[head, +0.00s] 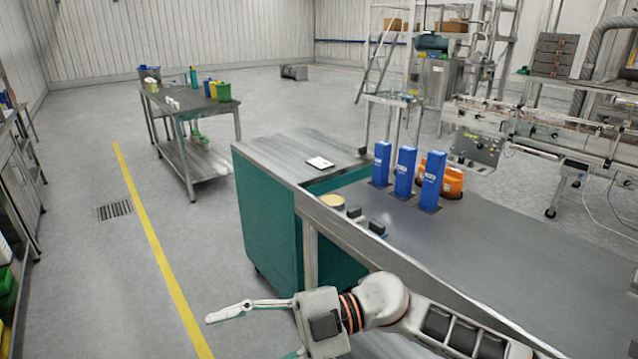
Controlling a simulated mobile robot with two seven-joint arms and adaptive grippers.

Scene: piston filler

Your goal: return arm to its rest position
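My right arm (440,325) comes in from the lower right and reaches left, along the front of the metal worktable (500,245). My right gripper (245,335) is at the bottom centre-left, over the floor in front of the teal cabinet (265,215). Its upper finger points left, and its lower finger is mostly cut off by the bottom edge. The fingers are spread apart with nothing seen between them. My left arm and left gripper are not in view.
Three blue boxes (405,172), orange containers (452,182) and a round yellowish lid (332,201) are on the worktable. Its front edge runs close to my arm. A side table (206,107) stands farther back. The floor around the yellow line (150,230) is clear.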

